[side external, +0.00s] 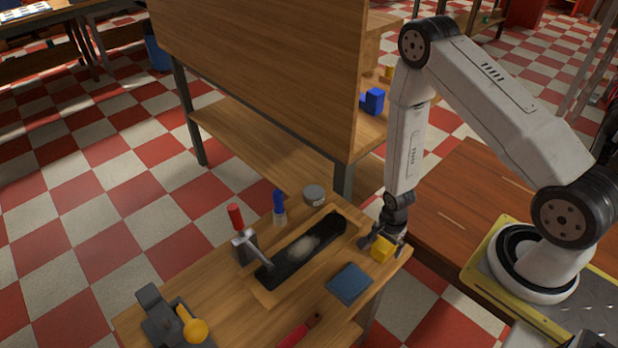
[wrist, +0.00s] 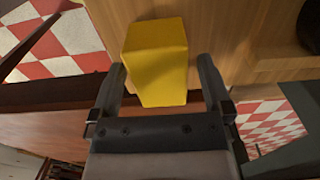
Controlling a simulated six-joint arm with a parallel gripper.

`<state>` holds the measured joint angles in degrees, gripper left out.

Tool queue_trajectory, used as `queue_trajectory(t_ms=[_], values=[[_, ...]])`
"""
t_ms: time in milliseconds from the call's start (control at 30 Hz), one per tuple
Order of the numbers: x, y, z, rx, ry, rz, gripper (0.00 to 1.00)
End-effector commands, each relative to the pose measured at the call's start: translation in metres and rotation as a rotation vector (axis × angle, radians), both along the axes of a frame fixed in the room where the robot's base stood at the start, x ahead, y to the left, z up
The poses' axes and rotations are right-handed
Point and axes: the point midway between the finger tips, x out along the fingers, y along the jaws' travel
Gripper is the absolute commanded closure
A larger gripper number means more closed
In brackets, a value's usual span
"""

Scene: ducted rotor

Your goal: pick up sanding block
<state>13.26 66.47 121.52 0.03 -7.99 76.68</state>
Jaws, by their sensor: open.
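The sanding block looks to be the yellow block (side external: 381,250) at the right end of the wooden bench top. In the wrist view the yellow block (wrist: 157,55) stands out in front of my gripper, its near end between the two fingers. My gripper (side external: 384,240) is at the block in the side view. In the wrist view my gripper (wrist: 161,68) is open, with a finger on either side of the block and a small gap on each side. I cannot tell how deep the block sits between the fingers.
A wooden frame with a black strip (side external: 328,232) lies left of the block. A blue pad (side external: 349,283) lies in front. A grey tin (side external: 314,194), a blue-handled brush (side external: 279,204) and a red-handled clamp (side external: 237,217) stand farther left. The bench's right edge is close.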

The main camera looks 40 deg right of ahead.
Motion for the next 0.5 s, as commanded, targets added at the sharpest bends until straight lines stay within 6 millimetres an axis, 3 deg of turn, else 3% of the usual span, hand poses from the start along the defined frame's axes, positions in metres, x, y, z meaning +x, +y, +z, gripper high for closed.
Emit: queue_trajectory(t_ms=[167,267,467,500], values=[[0.0000,0.0000,0.0002,0.000,0.000,0.000,0.00],[0.0000,0.0000,0.0002,0.000,0.000,0.000,0.25],[0.0001,0.0000,0.0003,0.000,0.000,0.000,0.89],[0.0001,0.0000,0.0003,0.000,0.000,0.000,0.95]])
